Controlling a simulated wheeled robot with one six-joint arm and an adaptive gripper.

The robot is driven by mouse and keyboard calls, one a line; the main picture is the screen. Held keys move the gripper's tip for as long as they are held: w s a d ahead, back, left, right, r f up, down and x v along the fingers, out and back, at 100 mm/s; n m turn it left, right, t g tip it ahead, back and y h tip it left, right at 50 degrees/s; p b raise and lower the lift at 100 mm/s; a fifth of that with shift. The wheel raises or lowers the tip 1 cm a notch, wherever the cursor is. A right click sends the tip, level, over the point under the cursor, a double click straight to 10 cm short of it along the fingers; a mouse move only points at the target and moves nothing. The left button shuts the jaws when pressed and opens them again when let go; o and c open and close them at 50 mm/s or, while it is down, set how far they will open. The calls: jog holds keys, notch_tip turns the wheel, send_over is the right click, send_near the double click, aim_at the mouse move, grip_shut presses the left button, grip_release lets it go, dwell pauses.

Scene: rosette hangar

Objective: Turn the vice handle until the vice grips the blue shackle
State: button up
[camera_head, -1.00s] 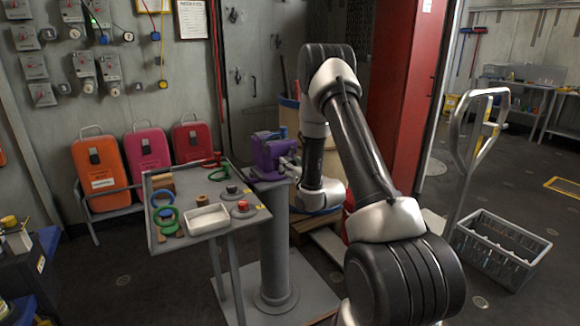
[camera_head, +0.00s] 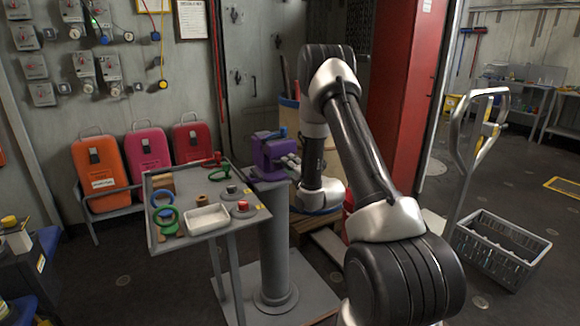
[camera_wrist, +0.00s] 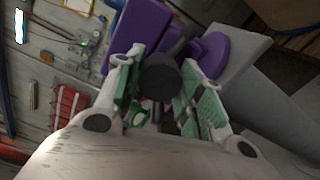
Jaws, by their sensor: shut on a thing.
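The purple vice (camera_head: 264,151) stands on a grey pedestal (camera_head: 275,225) beside the small table. A small blue piece, likely the blue shackle (camera_head: 282,132), shows at the top of the vice; whether the jaws touch it I cannot tell. My gripper (camera_head: 291,162) is at the right side of the vice. In the wrist view my gripper (camera_wrist: 166,92) has its green-padded fingers on either side of the dark round-ended vice handle (camera_wrist: 160,75) and is shut on it. The purple vice body (camera_wrist: 140,30) is behind. The blue shackle is not visible in the wrist view.
A grey table (camera_head: 158,236) left of the pedestal holds a white tray (camera_head: 208,219), green rings and small parts. A grey crate (camera_head: 497,250) is on the floor at right.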

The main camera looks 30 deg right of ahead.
jog(key=shift+m, duration=0.7)
jog(key=shift+m, duration=1.2)
jog(key=m, duration=0.5)
jog(key=shift+w+m, duration=0.1)
jog(key=shift+m, duration=0.2)
jog(key=m, duration=0.5)
jog(key=shift+m, duration=0.9)
